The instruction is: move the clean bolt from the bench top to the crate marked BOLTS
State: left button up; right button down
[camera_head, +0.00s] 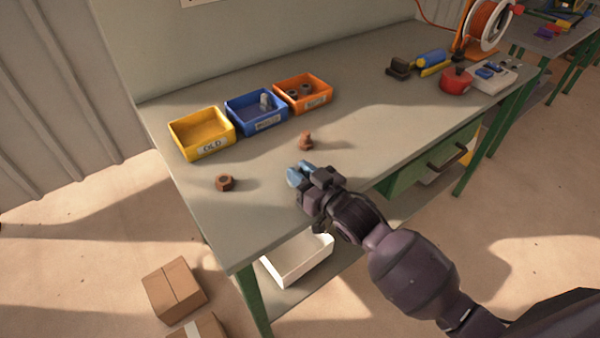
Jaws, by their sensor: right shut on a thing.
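My right gripper (300,175) has light blue fingertips and is over the front part of the bench top (360,120). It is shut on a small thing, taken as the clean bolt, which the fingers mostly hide. The blue crate (257,122) with a white label, its small print hard to read, stands behind and to the left of the gripper. A grey bolt (265,101) stands in that crate. A brown, rusty-looking bolt (306,142) stands on the bench just behind the gripper. My left gripper is not in view.
The yellow crate marked OLD (203,146) looks empty. The orange crate (318,102) holds grey nuts. A rusty nut (224,183) lies at the front left of the bench. A red container (457,80) and tools stand at the right. The bench between gripper and blue crate is mostly clear.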

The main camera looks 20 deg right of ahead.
jog(key=shift+f, duration=0.1)
jog(key=shift+f, duration=0.1)
jog(key=c, duration=1)
grip_release()
jog(key=shift+o, duration=0.2)
